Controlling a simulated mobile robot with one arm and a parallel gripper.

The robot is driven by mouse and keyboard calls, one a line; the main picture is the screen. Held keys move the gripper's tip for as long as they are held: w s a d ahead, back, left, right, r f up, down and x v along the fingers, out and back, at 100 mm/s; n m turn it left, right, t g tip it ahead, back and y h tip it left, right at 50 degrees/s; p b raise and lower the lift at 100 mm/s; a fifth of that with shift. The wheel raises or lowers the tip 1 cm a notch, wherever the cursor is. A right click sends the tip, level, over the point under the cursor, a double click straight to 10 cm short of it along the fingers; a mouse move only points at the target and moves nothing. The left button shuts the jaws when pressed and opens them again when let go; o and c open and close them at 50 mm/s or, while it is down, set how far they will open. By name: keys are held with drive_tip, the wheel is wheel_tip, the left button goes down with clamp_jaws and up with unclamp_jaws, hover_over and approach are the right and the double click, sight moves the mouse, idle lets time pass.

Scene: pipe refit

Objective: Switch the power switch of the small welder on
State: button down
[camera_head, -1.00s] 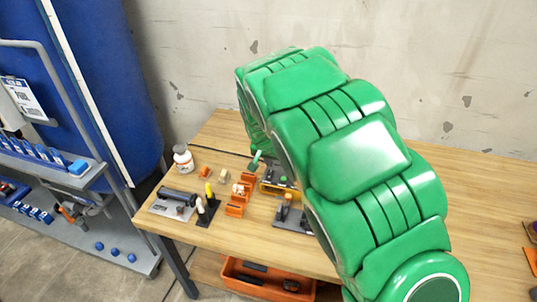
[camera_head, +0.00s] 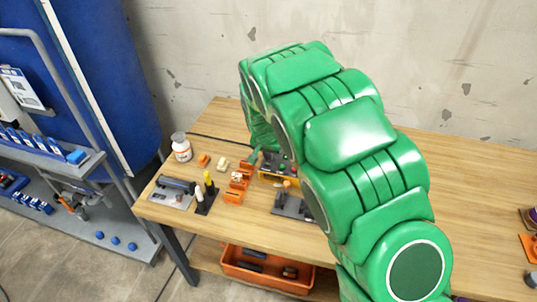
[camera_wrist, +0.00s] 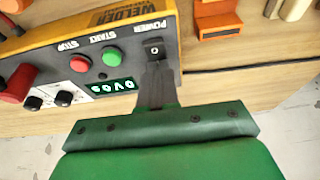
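The small welder (camera_wrist: 120,16) is a yellow box with a grey front panel, seen upside down in the wrist view. Its POWER switch (camera_wrist: 154,48) sits near the panel's end, beside the green START button (camera_wrist: 112,56) and red STOP button (camera_wrist: 80,63). A small display (camera_wrist: 112,87) shows lit green characters. My gripper (camera_wrist: 155,68) has its narrow dark fingers together, with the tips at the power switch. They seem to touch or nearly touch it and partly cover it, so its position is unclear. In the head view my green arm hides most of the welder (camera_head: 270,180).
A white bottle (camera_head: 181,149), orange blocks (camera_head: 236,188) and a stand with a yellow-handled tool (camera_head: 207,190) stand left of the welder. A dark cable (camera_wrist: 250,66) runs along the table (camera_head: 465,190). An orange bin (camera_head: 238,271) is below. The right side is mostly clear.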

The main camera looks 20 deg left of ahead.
drive_tip(key=shift+s+f, duration=0.25)
drive_tip(key=shift+s, duration=0.75)
drive_tip(key=shift+r, duration=0.8)
drive_tip(key=v, duration=1.2)
drive_tip(key=shift+s+r, duration=0.2)
drive_tip(key=shift+r, duration=0.05)
